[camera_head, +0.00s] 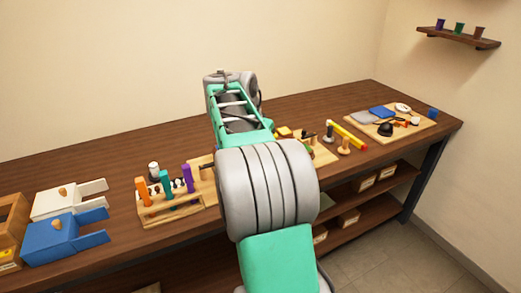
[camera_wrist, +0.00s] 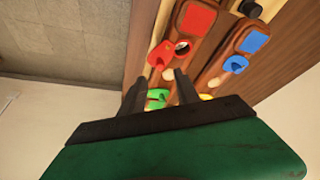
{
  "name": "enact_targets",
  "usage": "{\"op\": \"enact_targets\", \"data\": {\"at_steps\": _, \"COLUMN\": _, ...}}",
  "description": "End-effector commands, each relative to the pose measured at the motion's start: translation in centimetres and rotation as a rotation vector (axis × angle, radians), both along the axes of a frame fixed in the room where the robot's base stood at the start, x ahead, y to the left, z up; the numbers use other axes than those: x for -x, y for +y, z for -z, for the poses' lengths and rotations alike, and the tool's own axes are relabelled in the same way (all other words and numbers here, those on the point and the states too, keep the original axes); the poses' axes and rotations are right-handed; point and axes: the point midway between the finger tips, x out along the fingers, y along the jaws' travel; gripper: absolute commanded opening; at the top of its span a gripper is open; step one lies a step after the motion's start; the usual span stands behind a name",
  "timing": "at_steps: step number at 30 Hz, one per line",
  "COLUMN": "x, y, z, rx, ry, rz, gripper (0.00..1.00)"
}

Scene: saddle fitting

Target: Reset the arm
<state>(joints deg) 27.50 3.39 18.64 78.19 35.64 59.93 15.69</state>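My arm reaches out over the workbench (camera_head: 80,165) in the head view, and its thick links hide the middle of the bench. My gripper shows in the wrist view (camera_wrist: 160,82). Its two dark fingers stand apart with a gap between them, and nothing appears held in it. Beyond the fingers are wooden boards with coloured pieces: a red piece (camera_wrist: 198,20), a second red piece (camera_wrist: 160,54), a blue piece (camera_wrist: 254,41) and a green piece (camera_wrist: 157,96). The green piece shows between the fingers; I cannot tell its exact distance from them.
A wooden rack (camera_head: 178,213) with orange, teal and purple uprights stands left of my arm. White and blue boxes (camera_head: 52,240) are at far left. A yellow bar (camera_head: 348,134) and a board (camera_head: 412,124) with tools lie right. A wall shelf (camera_head: 458,38) holds three cups.

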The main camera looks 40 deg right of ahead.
Motion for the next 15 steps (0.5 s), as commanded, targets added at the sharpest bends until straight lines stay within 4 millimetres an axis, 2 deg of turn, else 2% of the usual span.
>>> {"op": "enact_targets", "data": {"at_steps": 5, "x": 0.0, "y": 0.5, "z": -0.1, "rx": 0.000, "ry": 0.001, "rz": -0.018, "gripper": 0.38}}
{"op": "enact_targets", "data": {"at_steps": 8, "x": -0.3, "y": 3.9, "z": -0.5, "rx": -0.003, "ry": 0.013, "rz": -0.142, "gripper": 0.38}}
{"op": "enact_targets", "data": {"at_steps": 11, "x": 0.2, "y": 11.0, "z": -0.6, "rx": -0.012, "ry": 0.038, "rz": -0.401, "gripper": 0.38}}
{"op": "enact_targets", "data": {"at_steps": 12, "x": 0.9, "y": 14.4, "z": -0.2, "rx": -0.017, "ry": 0.048, "rz": -0.530, "gripper": 0.38}}
{"op": "enact_targets", "data": {"at_steps": 15, "x": 3.8, "y": 22.6, "z": 1.4, "rx": -0.031, "ry": 0.070, "rz": -0.845, "gripper": 0.38}}
